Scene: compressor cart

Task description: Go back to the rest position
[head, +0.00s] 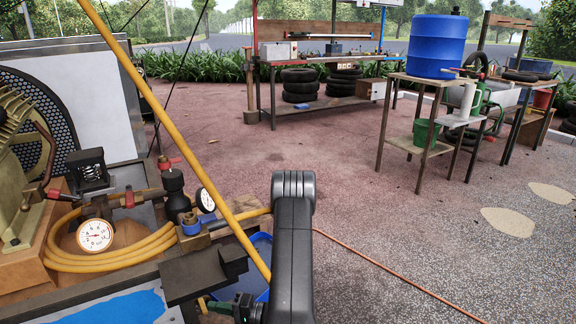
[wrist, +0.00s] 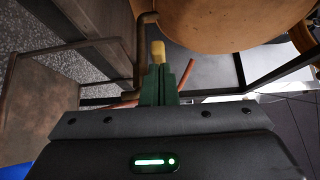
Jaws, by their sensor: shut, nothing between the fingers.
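My gripper (wrist: 166,82) shows in the wrist view with its green fingers together and nothing held between them. A small yellow piece shows at their far end. In the head view my gripper (head: 214,306) is low, left of my dark arm, beside the front edge of the compressor cart and partly hidden. A brown pipe (wrist: 142,45) and a large orange-brown rounded surface (wrist: 225,18) are close beyond the fingers in the wrist view. I cannot tell whether the fingers touch either.
The cart carries a coiled yellow hose (head: 70,262), a white dial gauge (head: 95,235) and dark fittings. A yellow slanting line crosses in front. A blue barrel (head: 437,45) stands on a wooden stand at the right. An orange hose (head: 400,278) lies across the open paved floor.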

